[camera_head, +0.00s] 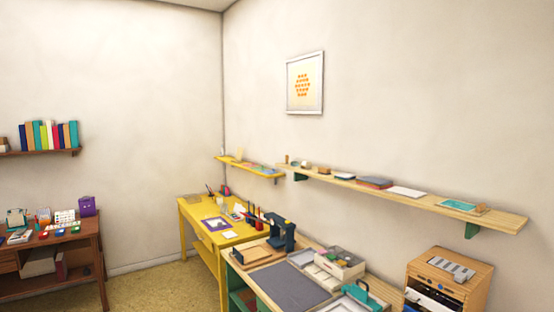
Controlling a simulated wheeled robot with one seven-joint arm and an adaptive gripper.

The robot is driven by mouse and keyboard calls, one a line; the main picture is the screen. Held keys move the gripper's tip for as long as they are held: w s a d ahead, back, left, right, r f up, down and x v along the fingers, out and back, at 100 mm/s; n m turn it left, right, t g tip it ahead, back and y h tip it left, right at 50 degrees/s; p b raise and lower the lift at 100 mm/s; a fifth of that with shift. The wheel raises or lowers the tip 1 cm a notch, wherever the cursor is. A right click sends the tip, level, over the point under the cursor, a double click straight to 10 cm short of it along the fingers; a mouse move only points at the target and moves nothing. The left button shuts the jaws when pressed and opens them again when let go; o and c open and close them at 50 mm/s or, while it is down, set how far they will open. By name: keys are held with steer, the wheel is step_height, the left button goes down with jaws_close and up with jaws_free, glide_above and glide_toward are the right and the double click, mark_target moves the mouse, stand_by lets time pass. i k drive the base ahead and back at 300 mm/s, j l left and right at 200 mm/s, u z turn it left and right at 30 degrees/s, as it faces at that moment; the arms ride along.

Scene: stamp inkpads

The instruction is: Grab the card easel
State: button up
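I cannot single out the card easel with certainty. Several small wooden pieces stand on the wall shelves. One pale upright piece (239,154) is on the small yellow shelf (262,172). A small tan block (481,209) is near the right end of the long wooden shelf (510,222). Another small brown piece (307,165) is near that shelf's left end. All are too small to name. My gripper is not in view.
A yellow table (190,208) stands in the corner, with a wooden worktable (262,294) in front of it. A wooden cabinet (440,270) is at the right. A brown desk (92,235) is at the left. Open floor (155,289) lies between.

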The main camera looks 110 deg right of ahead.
mark_target(240, 151)
steer(key=z, duration=3.35)
steer(key=i+j+u, duration=0.4)
steer(key=i, duration=0.3)
steer(key=i+j+u, duration=0.25)
steer(key=i, duration=0.8)
steer(key=i+u, duration=0.2)
steer(key=i, duration=0.8)
steer(key=i+z, duration=0.15)
steer(key=i, duration=0.55)
steer(key=i+j+z, duration=0.1)
steer(key=i, duration=0.65)
steer(key=i+j+z, duration=0.15)
steer(key=i, duration=0.55)
